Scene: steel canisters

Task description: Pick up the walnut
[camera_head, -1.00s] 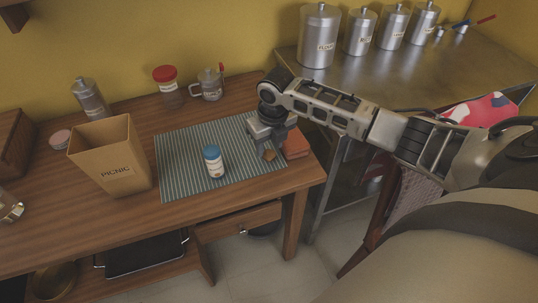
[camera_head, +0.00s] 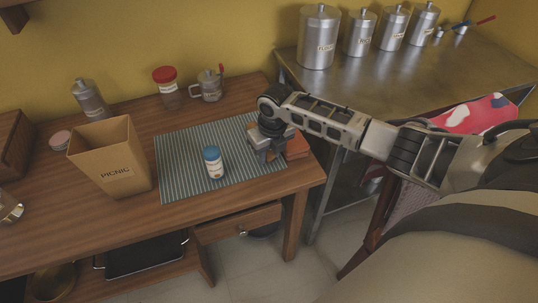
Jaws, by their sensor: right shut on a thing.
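My right gripper (camera_head: 264,158) reaches down at the right end of the striped mat (camera_head: 185,165), next to a flat orange-red object (camera_head: 297,147). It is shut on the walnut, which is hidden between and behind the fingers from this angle. I cannot tell whether the walnut still touches the mat. My left gripper is not in view.
A white bottle with a blue cap (camera_head: 213,163) stands on the mat, left of my right gripper. A paper bag marked PICNIC (camera_head: 115,172) stands further left. A jar with a red lid (camera_head: 167,90) and a glass mug (camera_head: 208,86) stand behind. Steel canisters (camera_head: 318,40) line the side counter.

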